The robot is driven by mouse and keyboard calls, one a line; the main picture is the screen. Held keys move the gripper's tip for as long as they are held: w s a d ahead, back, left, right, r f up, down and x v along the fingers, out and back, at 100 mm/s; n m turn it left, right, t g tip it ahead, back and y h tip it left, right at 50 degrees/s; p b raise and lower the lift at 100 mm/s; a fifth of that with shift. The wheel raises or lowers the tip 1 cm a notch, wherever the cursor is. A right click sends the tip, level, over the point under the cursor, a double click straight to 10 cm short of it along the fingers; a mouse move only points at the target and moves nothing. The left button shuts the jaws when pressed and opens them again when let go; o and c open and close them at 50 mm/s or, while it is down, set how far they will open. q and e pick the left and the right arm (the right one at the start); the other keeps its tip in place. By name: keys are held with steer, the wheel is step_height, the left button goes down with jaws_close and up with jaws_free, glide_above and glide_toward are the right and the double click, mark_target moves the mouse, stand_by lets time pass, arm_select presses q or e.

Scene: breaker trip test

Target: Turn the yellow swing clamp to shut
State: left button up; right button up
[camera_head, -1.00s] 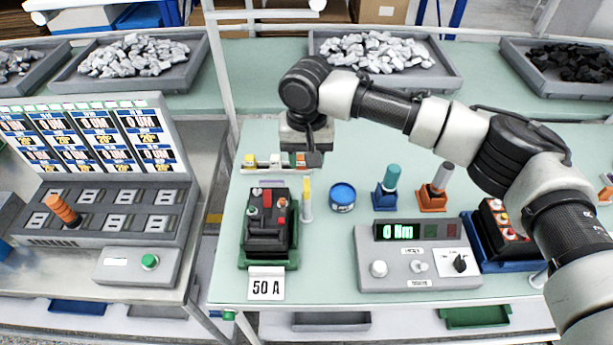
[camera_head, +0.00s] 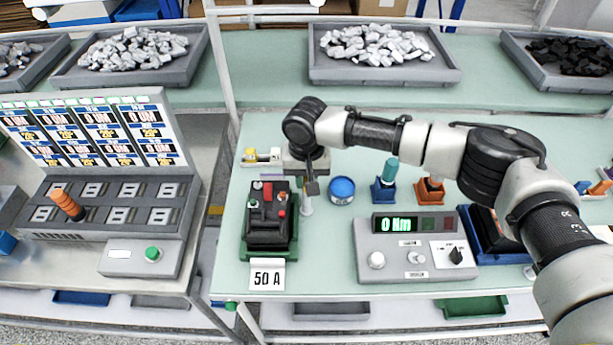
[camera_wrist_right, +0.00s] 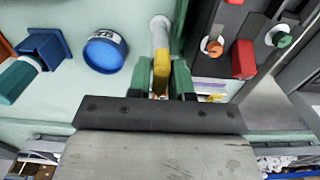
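The yellow swing clamp (camera_wrist_right: 161,70) shows in the right wrist view as a yellow arm on a pale post (camera_wrist_right: 159,32). In the head view the pale post (camera_head: 306,206) stands just right of the black breaker (camera_head: 267,215); the yellow part is hidden behind my gripper there. My right gripper (camera_head: 312,190) is low over the clamp. In the wrist view its two green-tipped fingers (camera_wrist_right: 161,82) are apart, one on each side of the yellow arm, and I see no firm grip on it. My left gripper is not in view.
The breaker sits in a green holder (camera_head: 259,254) with a "50 A" card (camera_head: 267,275). A blue round tin (camera_head: 341,190), a teal-handled tool (camera_head: 390,172) and the grey "0 Nm" meter box (camera_head: 415,262) stand to the right. Trays of pieces line the back.

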jaws_close()
steer(key=n+p, duration=0.2)
steer(key=n, duration=0.1)
steer(key=shift+r, duration=0.1)
steer(key=n+p, duration=0.2)
steer(key=n, duration=0.2)
steer(key=shift+n, duration=0.4)
steer(key=n+p, duration=0.1)
steer(key=n, duration=0.4)
steer(key=shift+p, duration=0.3)
steer(key=n, duration=0.5)
